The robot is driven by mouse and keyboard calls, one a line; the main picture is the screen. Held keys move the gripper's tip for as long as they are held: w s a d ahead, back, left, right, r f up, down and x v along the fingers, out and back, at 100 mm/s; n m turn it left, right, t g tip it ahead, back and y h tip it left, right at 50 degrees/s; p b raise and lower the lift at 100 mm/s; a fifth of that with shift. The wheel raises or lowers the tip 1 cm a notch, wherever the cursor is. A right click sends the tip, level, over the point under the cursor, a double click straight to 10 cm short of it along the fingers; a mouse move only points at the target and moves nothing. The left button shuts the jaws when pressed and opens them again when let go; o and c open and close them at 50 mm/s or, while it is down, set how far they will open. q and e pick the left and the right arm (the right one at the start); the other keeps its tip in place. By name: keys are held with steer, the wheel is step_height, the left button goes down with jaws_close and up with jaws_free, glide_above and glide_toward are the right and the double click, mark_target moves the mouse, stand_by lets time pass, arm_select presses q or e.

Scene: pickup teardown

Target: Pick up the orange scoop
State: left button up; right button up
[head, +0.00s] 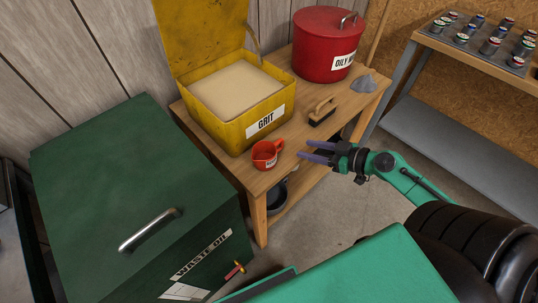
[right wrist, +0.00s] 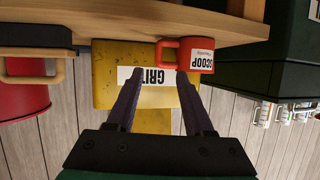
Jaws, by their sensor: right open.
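The orange scoop (head: 266,157) is a small cup with a handle and a white label. It stands on the wooden bench (head: 243,177) near its front edge, in front of the yellow grit bin. In the right wrist view the scoop (right wrist: 187,55) reads "SCOOP" and its handle points left, near the right fingertip. My right gripper (head: 303,149) is open and empty, to the right of the scoop in the head view and apart from it. The open fingers also show in the right wrist view (right wrist: 160,76). My left gripper is out of view.
The open yellow grit bin (head: 216,122) stands behind the scoop. A green waste-oil cabinet (head: 120,185) stands left of the bench.

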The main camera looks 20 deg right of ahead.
mark_target(282, 143)
steer(key=p+x, duration=0.1)
steer(key=x, duration=0.4)
steer(key=shift+w+d, duration=0.15)
steer(key=shift+d, duration=0.05)
steer(key=shift+w+a+f+p, duration=0.15)
steer(key=shift+w+a+p, duration=0.25)
steer(key=shift+w, duration=0.1)
steer(key=p+x, duration=0.1)
steer(key=x, duration=0.3)
steer(key=shift+s+f, duration=0.1)
steer(key=shift+f, duration=0.25)
jaws_close()
